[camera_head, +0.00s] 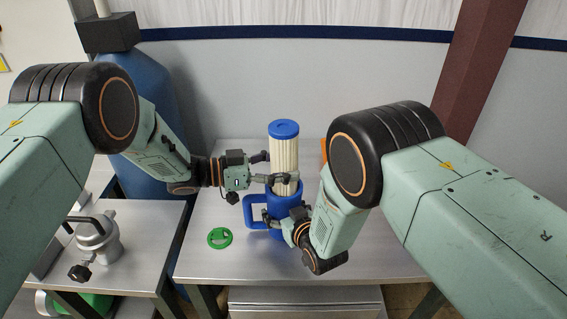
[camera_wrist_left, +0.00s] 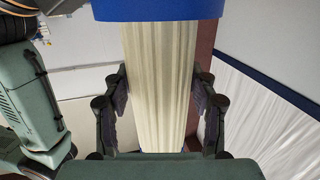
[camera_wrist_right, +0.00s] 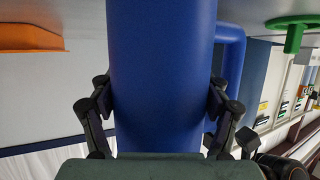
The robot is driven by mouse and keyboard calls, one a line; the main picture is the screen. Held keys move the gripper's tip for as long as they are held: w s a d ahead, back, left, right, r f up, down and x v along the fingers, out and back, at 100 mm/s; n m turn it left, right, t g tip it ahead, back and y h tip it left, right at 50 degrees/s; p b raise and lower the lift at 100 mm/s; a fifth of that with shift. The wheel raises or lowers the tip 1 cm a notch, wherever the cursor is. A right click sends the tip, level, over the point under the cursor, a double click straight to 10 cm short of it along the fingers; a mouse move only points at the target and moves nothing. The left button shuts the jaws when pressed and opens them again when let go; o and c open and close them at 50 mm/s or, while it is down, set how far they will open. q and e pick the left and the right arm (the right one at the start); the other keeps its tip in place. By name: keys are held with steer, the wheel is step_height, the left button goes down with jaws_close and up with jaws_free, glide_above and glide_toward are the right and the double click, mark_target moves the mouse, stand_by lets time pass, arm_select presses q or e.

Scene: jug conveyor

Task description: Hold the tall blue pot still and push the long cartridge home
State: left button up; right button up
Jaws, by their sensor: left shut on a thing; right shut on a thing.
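The long cartridge (camera_head: 284,150) is cream and pleated with a blue end cap. It stands upright with its lower part inside the tall blue pot (camera_head: 276,226), and much of it shows above the rim. My left gripper (camera_head: 278,178) is shut on the cartridge just above the pot. In the left wrist view its fingers flank the cartridge (camera_wrist_left: 158,80) below the blue cap. My right gripper (camera_head: 296,218) is shut on the pot's body, and the right wrist view shows the pot (camera_wrist_right: 160,75) between its fingers. The cartridge's lower end is hidden inside the pot.
An orange object (camera_wrist_right: 30,37) stands behind my right arm. A metal canister (camera_head: 97,240) sits on the left bench. A large blue tank (camera_head: 140,100) stands behind.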

arm_select(q)
steer(key=shift+a+f, duration=0.1)
steer(key=shift+f, duration=0.55)
arm_select(e)
steer(key=shift+s+d+f, duration=0.1)
steer(key=shift+d+f, duration=0.05)
arm_select(q)
steer(key=o, duration=1.3)
steer(key=shift+o, duration=0.2)
steer(key=v, duration=1.2)
arm_select(e)
steer(key=o, duration=1.5)
steer(key=shift+c, duration=0.2)
steer(key=o, duration=0.4)
steer(key=shift+c, duration=0.2)
arm_select(q)
steer(key=shift+w, duration=0.1)
